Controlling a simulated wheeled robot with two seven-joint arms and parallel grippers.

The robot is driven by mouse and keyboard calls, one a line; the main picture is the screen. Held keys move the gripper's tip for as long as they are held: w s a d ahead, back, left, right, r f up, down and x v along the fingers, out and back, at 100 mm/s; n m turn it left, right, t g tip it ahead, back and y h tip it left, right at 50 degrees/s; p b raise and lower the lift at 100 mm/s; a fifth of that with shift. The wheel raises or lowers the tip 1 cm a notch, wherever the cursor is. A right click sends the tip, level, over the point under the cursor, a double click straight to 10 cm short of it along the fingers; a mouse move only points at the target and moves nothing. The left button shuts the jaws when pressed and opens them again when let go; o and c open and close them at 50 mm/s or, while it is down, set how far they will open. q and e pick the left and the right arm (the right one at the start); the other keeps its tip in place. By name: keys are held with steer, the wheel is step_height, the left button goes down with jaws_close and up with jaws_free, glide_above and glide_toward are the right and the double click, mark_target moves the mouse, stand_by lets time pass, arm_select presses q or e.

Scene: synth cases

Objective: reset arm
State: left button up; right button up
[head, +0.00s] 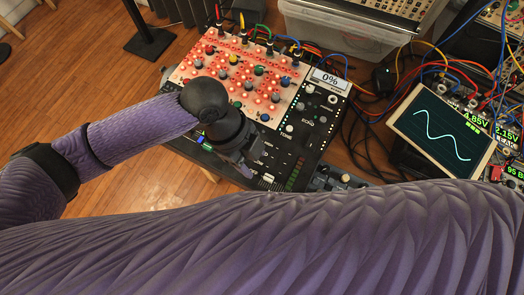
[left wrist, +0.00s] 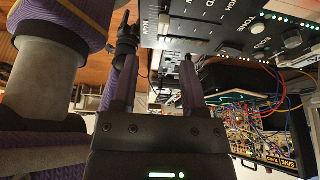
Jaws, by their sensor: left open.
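My left gripper (head: 246,168) hangs over the front left edge of the black mixer panel in the head view, below the dark round wrist. In the left wrist view my left gripper (left wrist: 158,62) has its two fingers apart with nothing held between them. The black panel (left wrist: 210,25) with knobs and sliders lies beyond the fingertips there. I cannot tell whether a finger touches it. A large purple arm link of mine crosses the bottom of the head view. My right gripper does not show.
A red-lit knob board (head: 232,72) with patch cables adjoins the mixer panel (head: 300,125), whose display reads 0%. A waveform screen (head: 440,128) stands at right among tangled cables. A clear bin (head: 335,40) is behind. Wooden floor (head: 95,85) is open at left.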

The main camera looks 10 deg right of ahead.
arm_select(q)
steer(key=shift+v, duration=1.05)
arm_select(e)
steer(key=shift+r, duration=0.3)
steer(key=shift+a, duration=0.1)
